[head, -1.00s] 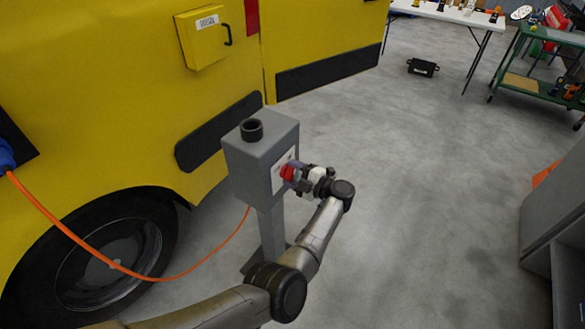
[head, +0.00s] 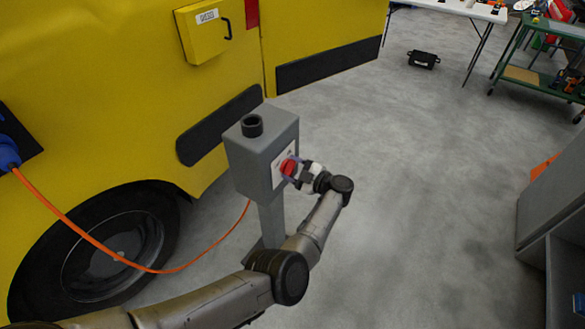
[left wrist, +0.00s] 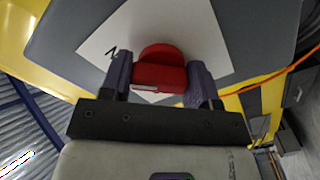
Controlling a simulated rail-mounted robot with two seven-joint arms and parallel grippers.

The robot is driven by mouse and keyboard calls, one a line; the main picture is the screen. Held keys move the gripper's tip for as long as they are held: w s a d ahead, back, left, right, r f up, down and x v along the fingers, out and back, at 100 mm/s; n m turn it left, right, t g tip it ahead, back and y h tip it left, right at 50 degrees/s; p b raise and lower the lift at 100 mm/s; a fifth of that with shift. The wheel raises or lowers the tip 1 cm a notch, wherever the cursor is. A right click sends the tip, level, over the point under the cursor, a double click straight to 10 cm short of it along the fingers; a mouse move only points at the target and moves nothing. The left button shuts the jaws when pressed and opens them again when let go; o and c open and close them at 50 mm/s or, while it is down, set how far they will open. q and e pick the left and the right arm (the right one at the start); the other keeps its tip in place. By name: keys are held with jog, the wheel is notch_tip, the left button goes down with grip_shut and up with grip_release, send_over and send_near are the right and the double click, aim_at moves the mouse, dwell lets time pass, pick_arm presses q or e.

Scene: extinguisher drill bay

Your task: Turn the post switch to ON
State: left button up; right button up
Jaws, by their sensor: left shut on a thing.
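The grey switch post (head: 264,165) stands beside the yellow vehicle. Its red rotary switch (head: 288,167) sits on a white label plate on the box's right-hand face. In the left wrist view the red switch (left wrist: 160,67) shows between the two fingers, with the white plate (left wrist: 115,43) behind it and one dark mark legible only in part. My left gripper (head: 297,171) is shut on the switch, one finger on each side of it; it also shows in the left wrist view (left wrist: 165,82). The ON marking cannot be read. My right gripper is out of view.
The yellow vehicle (head: 110,90) with a yellow box (head: 203,32) is close behind the post. An orange cable (head: 75,227) runs from a blue plug past the wheel. A grey cabinet (head: 555,215) stands at right. The floor between is open.

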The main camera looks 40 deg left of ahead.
pick_arm(q)
jog(key=shift+f, duration=0.1)
jog(key=o, duration=0.9)
jog(key=shift+w+d+b, duration=0.25)
jog(key=shift+d+b, duration=0.25)
jog(key=shift+d, duration=1.8)
jog(key=shift+w+d+b, duration=0.25)
jog(key=shift+d+b, duration=0.25)
jog(key=shift+d, duration=1.8)
jog(key=shift+w+d+b, duration=0.25)
jog(key=shift+d+b, duration=0.25)
jog(key=shift+d, duration=1.8)
